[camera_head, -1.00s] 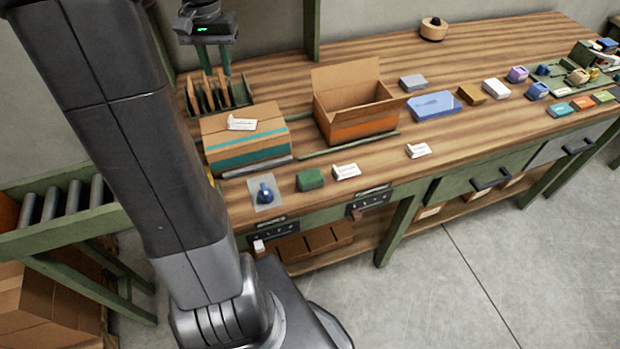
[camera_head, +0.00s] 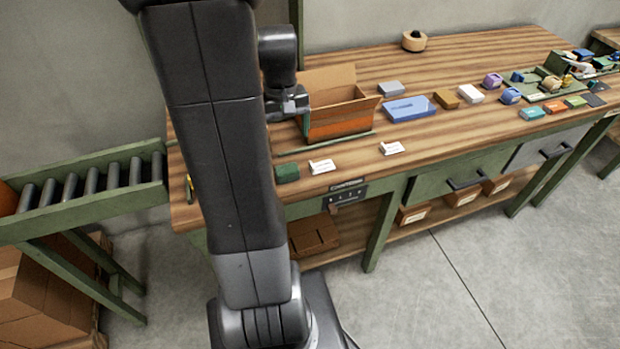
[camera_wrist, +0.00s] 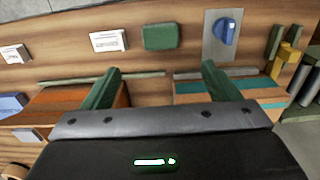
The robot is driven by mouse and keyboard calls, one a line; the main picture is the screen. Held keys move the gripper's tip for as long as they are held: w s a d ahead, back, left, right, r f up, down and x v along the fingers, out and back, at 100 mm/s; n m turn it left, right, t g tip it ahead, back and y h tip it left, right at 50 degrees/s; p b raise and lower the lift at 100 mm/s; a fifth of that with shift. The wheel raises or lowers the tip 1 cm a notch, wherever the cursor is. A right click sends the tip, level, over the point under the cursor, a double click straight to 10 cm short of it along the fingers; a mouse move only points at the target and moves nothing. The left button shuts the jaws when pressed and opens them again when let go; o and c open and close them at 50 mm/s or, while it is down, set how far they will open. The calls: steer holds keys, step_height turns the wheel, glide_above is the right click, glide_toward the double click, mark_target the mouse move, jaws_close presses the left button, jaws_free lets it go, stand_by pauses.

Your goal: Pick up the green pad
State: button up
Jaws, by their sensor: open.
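The green pad (camera_head: 287,172) is a small dark green block lying on the workbench near its front edge, just right of my arm's column in the head view. In the wrist view the green pad (camera_wrist: 160,36) lies beyond my fingertips, roughly centred between them, with nothing touching it. My gripper (camera_wrist: 160,70) is open and empty, its two green fingers spread wide above the bench.
White cards (camera_head: 321,166) lie right of the pad. A blue-handled stamp (camera_wrist: 226,30) on a grey plate lies on its other side. The open carton (camera_head: 340,122) and a closed carton (camera_wrist: 235,93) stand farther back. A green strip (camera_wrist: 100,79) lies between them and the pad.

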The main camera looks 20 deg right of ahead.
glide_above(287, 168)
steer(key=f, duration=0.7)
steer(key=shift+w+a+f, duration=0.1)
steer(key=shift+w+f, duration=0.2)
steer(key=shift+s+f+p, duration=0.2)
steer(key=shift+f+p, duration=0.15)
steer(key=shift+f, duration=0.15)
steer(key=shift+s+f+p, duration=0.15)
steer(key=shift+f+p, duration=0.25)
steer(key=shift+f, duration=1.75)
steer(key=shift+c, duration=0.2)
steer(key=c, duration=1)
